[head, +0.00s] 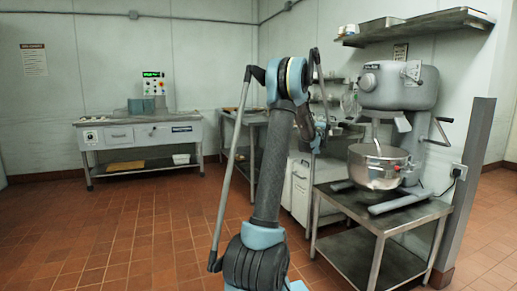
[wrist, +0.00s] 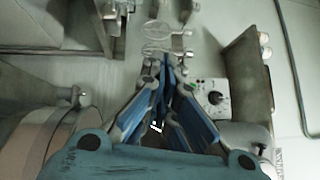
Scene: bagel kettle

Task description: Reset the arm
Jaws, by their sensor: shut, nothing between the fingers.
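My gripper (wrist: 167,66) shows in the wrist view, with its blue fingers converging and their tips together, holding nothing. It is in the air in front of a pale wall with utensils hanging near the fingertips. In the head view my arm stands raised in the middle, folded at a high elbow.
A large mixer (head: 397,88) with a steel bowl (head: 378,165) stands on a metal table (head: 385,215) right of my arm. A wall shelf (head: 418,25) hangs above it. A grey workbench (head: 140,135) stands at the back left. The tiled floor (head: 110,230) at left is clear.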

